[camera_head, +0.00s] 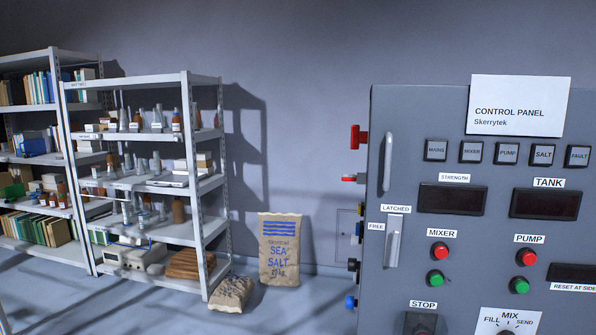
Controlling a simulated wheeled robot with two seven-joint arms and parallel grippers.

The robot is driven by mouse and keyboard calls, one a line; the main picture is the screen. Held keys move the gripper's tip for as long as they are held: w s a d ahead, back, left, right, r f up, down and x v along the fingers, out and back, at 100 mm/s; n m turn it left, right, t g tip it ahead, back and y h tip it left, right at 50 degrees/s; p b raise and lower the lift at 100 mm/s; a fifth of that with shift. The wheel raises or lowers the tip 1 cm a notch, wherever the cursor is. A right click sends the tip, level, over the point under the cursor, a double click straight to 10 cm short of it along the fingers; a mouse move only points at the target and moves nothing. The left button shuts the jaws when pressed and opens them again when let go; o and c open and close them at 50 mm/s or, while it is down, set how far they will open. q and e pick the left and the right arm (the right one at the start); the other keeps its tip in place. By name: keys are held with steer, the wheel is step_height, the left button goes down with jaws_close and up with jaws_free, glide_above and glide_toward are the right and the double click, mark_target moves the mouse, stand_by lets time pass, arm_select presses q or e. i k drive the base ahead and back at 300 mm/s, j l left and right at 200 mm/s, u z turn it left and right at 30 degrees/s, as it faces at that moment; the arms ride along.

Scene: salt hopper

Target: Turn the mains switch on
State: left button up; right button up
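The grey control panel (400,110) stands at the right. A dark square tile marked MAINS (436,150) is in the row at the top of its face and looks unlit. On the panel's left side, a red handle-like part (357,138) sticks out, with a smaller red-tipped part (349,178) below it. I cannot read a label on either, so I cannot tell which is the mains switch or its position. Neither of my grippers is in view.
The panel face has a latch handle (393,247), red and green mixer (440,251) and pump (526,257) buttons, and a mode dial (510,325). Loaded shelves (150,137) are at left. Floor between looks clear.

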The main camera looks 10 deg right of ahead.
mark_target(358, 137)
steer(key=i+j+z, duration=0.15)
steer(key=j+z, duration=0.3)
steer(key=i+j+z, duration=0.15)
steer(key=j+z, duration=0.2)
steer(key=z, duration=0.15)
steer(key=j+z, duration=0.45)
